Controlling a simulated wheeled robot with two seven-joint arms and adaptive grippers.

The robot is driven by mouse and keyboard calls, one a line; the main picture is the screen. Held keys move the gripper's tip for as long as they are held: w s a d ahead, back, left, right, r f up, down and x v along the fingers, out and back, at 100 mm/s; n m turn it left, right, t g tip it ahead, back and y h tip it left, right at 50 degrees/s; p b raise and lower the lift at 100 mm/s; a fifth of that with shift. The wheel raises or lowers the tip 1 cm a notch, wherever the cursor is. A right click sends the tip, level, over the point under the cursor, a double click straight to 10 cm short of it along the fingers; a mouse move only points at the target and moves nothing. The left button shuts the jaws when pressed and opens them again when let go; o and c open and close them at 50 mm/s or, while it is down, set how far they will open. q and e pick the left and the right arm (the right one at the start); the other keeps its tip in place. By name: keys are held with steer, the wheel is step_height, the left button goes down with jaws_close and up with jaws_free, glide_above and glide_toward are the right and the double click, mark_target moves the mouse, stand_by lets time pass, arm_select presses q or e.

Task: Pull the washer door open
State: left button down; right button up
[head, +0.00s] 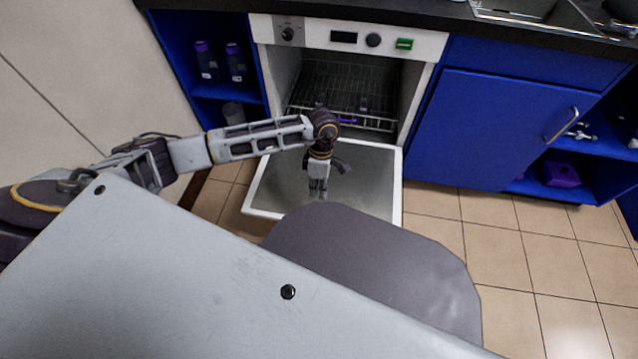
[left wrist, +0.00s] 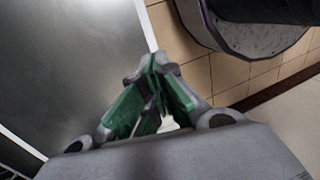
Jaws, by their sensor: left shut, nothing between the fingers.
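The washer (head: 350,38) is a white-framed unit under the dark counter. Its door (head: 375,175) is folded down and lies about flat above the floor, its metal inner face up. A wire rack (head: 345,88) shows inside the open cavity. My left gripper (head: 318,192) is above the door's inner face in the head view, pointing down. In the left wrist view its green-padded fingers (left wrist: 155,75) are closed together with nothing between them, near the edge of the door (left wrist: 75,65). I cannot tell if it touches the door. My right gripper is not in view.
A blue cabinet (head: 495,125) with a metal handle stands right of the washer. Blue shelves with purple-capped bottles (head: 206,60) are at the left. Tiled floor (head: 520,255) is clear at the right. My own body covers the lower part.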

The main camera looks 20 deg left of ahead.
arm_select(q)
steer(key=b+x, duration=0.1)
steer(key=x, duration=0.2)
steer(key=shift+f, duration=0.2)
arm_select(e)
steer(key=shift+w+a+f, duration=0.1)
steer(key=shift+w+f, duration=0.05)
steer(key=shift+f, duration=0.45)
arm_select(q)
steer(key=shift+s, duration=0.1)
